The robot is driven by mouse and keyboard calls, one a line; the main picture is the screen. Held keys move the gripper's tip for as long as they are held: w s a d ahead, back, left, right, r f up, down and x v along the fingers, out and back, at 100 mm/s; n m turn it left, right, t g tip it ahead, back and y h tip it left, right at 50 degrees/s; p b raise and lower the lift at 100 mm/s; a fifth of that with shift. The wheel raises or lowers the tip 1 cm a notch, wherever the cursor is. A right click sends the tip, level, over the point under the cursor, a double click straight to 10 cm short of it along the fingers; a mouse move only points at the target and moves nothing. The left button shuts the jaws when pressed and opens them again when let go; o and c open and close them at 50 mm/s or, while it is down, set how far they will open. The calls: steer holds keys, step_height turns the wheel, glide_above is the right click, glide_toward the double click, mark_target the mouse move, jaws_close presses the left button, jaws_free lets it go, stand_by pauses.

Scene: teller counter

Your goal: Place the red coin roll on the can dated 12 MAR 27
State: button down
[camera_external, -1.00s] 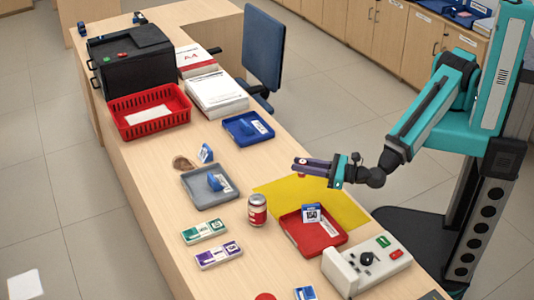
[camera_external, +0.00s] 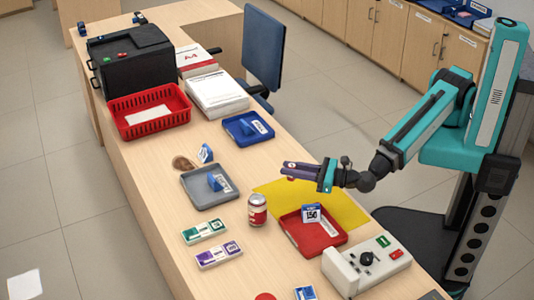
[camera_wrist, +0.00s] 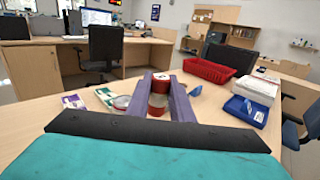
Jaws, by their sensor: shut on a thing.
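My gripper (camera_external: 289,170) is shut on the red coin roll and holds it above the counter, over the left part of the yellow mat (camera_external: 345,205). A red and white can with a silver top (camera_external: 257,209) stands upright on the counter, below and left of my gripper in the external view. Its top (camera_wrist: 122,102) shows just left of the fingers in the wrist view. The date on it is not readable.
A red tray (camera_external: 330,241) with a blue-and-white block marked 150 is right of the can. A white control box (camera_external: 366,262) stands near the counter's right edge.

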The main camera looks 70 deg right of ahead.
steer(key=shift+w+a+f+b, duration=0.1)
steer(key=shift+w+a+b, duration=0.45)
steer(key=shift+b, duration=2.9)
steer(key=shift+w+a+f+p, duration=0.15)
steer(key=shift+w+a+p, duration=0.4)
steer(key=shift+w+a, duration=0.7)
steer(key=shift+w+a+f+p, duration=0.1)
steer(key=shift+w+a+p, duration=0.55)
steer(key=shift+w, duration=1.05)
steer(key=shift+w+a+f+p, duration=0.15)
steer(key=shift+w+a+p, duration=0.25)
steer(key=shift+w+a, duration=0.9)
steer(key=shift+w+d, duration=0.15)
steer(key=shift+d, duration=0.05)
steer(key=shift+f, duration=0.15)
steer(key=shift+f+p, duration=0.55)
steer(key=shift+f, duration=1.05)
steer(key=shift+f, duration=0.2)
steer(key=c, duration=1.6)
jaws_free()
steer(key=shift+o, duration=0.2)
